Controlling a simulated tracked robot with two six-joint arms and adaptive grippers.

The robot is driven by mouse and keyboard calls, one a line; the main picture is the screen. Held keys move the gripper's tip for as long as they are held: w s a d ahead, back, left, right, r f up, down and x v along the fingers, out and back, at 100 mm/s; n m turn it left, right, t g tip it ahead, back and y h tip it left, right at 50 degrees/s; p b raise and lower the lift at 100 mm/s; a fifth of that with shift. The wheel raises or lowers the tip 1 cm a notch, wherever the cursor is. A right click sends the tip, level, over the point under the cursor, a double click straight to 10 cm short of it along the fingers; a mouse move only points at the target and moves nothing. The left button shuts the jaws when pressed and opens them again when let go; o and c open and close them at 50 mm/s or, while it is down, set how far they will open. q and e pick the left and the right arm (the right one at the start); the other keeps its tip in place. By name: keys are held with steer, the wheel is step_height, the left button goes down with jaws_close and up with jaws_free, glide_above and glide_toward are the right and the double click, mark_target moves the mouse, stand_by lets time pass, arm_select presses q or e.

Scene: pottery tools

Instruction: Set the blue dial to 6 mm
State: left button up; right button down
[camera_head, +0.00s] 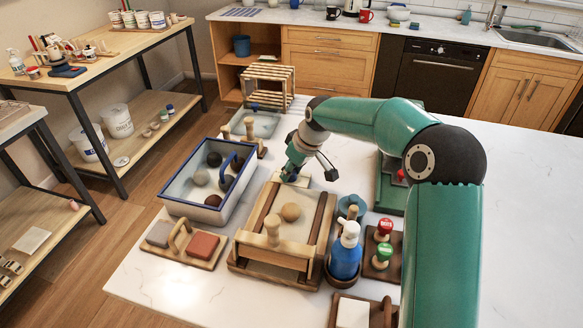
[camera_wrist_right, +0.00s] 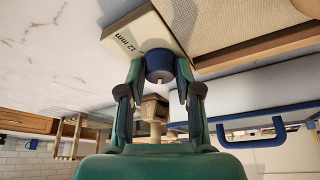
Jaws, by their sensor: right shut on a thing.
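The blue dial (camera_wrist_right: 160,63) is a short dark-blue knob with a small white mark, on a cream scale plate (camera_wrist_right: 128,40) that reads "12 mm". Other numbers on the plate are hidden or out of frame. My right gripper (camera_wrist_right: 158,85) is shut on the dial, one finger on each side. In the head view my right gripper (camera_head: 291,174) reaches down at the far end of the wooden clay roller (camera_head: 319,231), and the dial is mostly covered there. My left gripper is not in view.
A clay ball (camera_head: 291,212) lies on the roller's bed. Left of it stand a blue-rimmed tub (camera_head: 181,209) and a board with two blocks (camera_head: 186,256). A blue pump bottle (camera_head: 345,256) and red and green stamps (camera_head: 383,240) stand to the right.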

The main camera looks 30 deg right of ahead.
steer(key=shift+n, duration=0.6)
steer(key=c, duration=0.8)
jaws_free()
steer(key=v, duration=1.2)
steer(key=shift+d, duration=0.25)
steer(key=shift+w+f, duration=0.1)
steer(key=shift+w, duration=0.05)
